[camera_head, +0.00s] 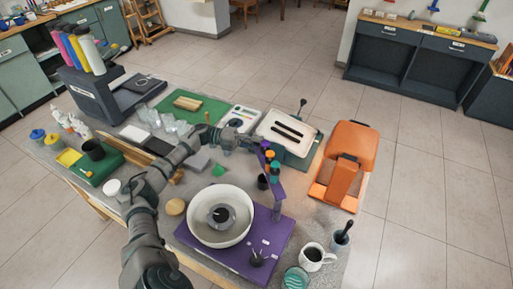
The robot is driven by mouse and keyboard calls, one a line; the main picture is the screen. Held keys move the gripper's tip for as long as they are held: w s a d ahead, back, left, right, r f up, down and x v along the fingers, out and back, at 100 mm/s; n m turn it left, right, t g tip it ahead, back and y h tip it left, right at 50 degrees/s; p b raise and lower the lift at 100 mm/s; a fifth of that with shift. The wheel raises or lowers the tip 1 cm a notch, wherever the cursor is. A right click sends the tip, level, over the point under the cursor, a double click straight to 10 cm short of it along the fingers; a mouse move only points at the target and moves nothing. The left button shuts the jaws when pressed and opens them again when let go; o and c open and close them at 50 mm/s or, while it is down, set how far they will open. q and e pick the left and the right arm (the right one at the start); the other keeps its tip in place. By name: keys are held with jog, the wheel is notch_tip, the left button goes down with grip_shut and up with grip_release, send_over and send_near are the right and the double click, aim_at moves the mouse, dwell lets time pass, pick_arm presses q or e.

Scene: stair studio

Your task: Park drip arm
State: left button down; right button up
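The drip arm (275,182) is a purple bar on a purple base (225,255). It stands to the right of a white bowl (197,228) and carries small orange, dark and teal parts near its upper end. The bowl has a grey cup-like part in its middle. My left arm comes in from the bottom left and reaches across behind the bowl. My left gripper (247,143) is at the upper end of the drip arm. Its fingertips are small and partly hidden, so I cannot tell whether they touch or grip it. My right gripper is not in view.
An orange device (345,170) and a dark-green-based machine with a cream top (289,130) stand right of the gripper. A white mug (316,257), a teal-topped jar (295,279) and a dark cup (341,240) stand at the front right. Jars and boards crowd the left.

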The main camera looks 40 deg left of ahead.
pick_arm(q)
jog(key=shift+w+d+b, duration=0.15)
jog(key=shift+w+d, duration=0.1)
jog(key=shift+w, duration=0.2)
jog(key=shift+w+d+b, duration=0.15)
jog(key=shift+w+d, duration=0.05)
jog(key=shift+w, duration=0.25)
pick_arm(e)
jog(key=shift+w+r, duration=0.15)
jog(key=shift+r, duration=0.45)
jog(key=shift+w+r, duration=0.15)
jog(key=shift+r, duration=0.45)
